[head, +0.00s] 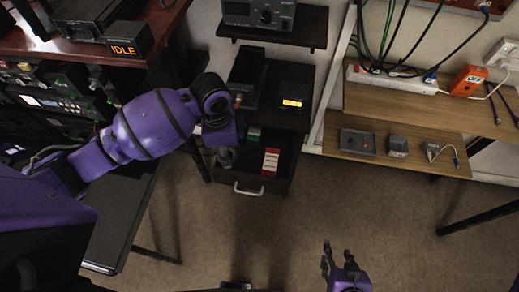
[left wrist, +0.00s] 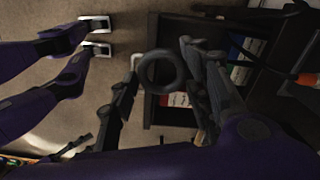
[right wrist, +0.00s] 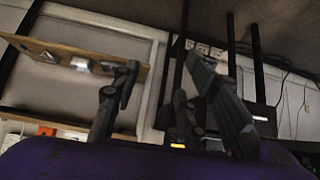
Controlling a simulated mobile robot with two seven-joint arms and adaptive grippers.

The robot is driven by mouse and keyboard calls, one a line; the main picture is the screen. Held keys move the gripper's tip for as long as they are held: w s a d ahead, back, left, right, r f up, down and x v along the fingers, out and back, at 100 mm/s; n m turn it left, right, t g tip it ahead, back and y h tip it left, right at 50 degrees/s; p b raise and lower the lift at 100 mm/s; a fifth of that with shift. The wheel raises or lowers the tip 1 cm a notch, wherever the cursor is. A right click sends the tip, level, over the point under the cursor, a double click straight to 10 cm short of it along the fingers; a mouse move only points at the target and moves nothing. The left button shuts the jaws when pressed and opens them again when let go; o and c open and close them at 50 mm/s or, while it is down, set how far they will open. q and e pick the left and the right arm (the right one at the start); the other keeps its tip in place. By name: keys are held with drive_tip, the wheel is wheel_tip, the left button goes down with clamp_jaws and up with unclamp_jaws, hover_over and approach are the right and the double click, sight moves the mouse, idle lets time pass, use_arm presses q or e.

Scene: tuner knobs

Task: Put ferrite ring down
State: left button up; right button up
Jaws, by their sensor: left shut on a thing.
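A dark ferrite ring (left wrist: 147,71) sits between the two fingertips of my left gripper (left wrist: 160,70) in the left wrist view, and the fingers are shut on it. In the head view my left gripper (head: 224,152) hangs over the left part of an open drawer (head: 229,178) in a dark cabinet; the ring cannot be made out there. My right gripper (head: 338,258) is low in the head view, over the floor, with its fingers apart and nothing between them. It also shows open in the right wrist view (right wrist: 158,78).
The drawer holds a red and white box (head: 270,161) and a green item (head: 254,133). An orange-lit display (head: 291,102) and a dark device (head: 247,78) stand on the cabinet. A wooden shelf (head: 438,141) with small grey boxes is at right.

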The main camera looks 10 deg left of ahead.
use_arm(q)
drive_tip(key=w+f+m, duration=0.4)
drive_tip(key=f+m, duration=0.1)
drive_tip(key=m, duration=0.5)
drive_tip(key=m+b, duration=0.2)
drive_tip(key=m, duration=0.1)
hover_over(234, 165)
wheel_tip(234, 165, down, 6)
drive_tip(key=shift+s+f, duration=0.1)
drive_tip(key=shift+f, duration=2.4)
